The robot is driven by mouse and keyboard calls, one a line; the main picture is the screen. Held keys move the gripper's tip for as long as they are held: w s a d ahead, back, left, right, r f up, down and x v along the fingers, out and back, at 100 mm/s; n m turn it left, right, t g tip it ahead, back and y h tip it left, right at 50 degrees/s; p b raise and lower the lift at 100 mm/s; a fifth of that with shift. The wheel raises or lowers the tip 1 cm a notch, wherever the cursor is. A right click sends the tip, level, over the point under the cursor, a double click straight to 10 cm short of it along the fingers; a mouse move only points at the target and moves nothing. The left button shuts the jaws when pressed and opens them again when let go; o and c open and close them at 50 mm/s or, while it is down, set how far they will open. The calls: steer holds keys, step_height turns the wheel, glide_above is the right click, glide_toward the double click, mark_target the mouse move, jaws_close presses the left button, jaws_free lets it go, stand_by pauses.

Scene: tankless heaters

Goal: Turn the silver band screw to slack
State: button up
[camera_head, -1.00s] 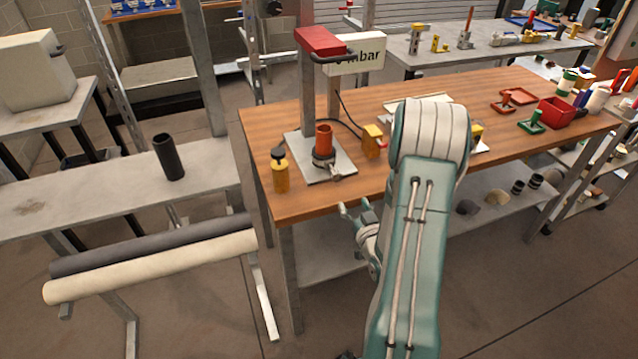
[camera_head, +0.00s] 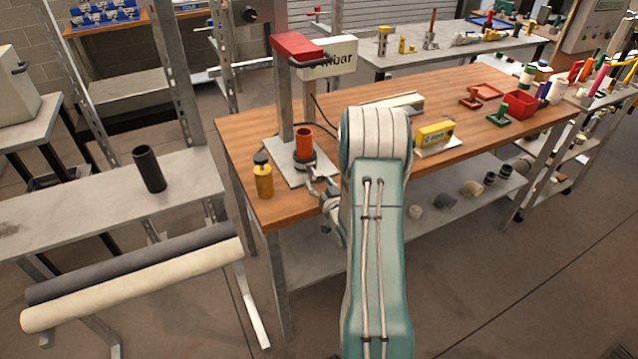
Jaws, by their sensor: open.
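An orange-red tube (camera_head: 304,142) stands upright in a dark collar (camera_head: 305,162) on a grey metal plate (camera_head: 288,174) on the wooden bench. The silver band screw sticks out at the front right of the collar in the earlier view; now I cannot separate it clearly from my gripper's fingers. My gripper (camera_head: 316,186) is open at the bench's front edge, just in front and to the right of the collar. Whether its fingers touch the screw, or have it between them, is too small to tell.
A red-topped post (camera_head: 298,48) rises behind the tube. A yellow device (camera_head: 434,134) sits right of my arm. A dark tube (camera_head: 149,168) stands on the grey table at left.

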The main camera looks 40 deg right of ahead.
steer(key=shift+w+d+f, duration=0.1)
steer(key=shift+d+f, duration=0.05)
steer(key=shift+d, duration=0.7)
steer(key=c, duration=0.8)
steer(key=shift+a, duration=0.35)
jaws_close()
steer(key=shift+a, duration=0.1)
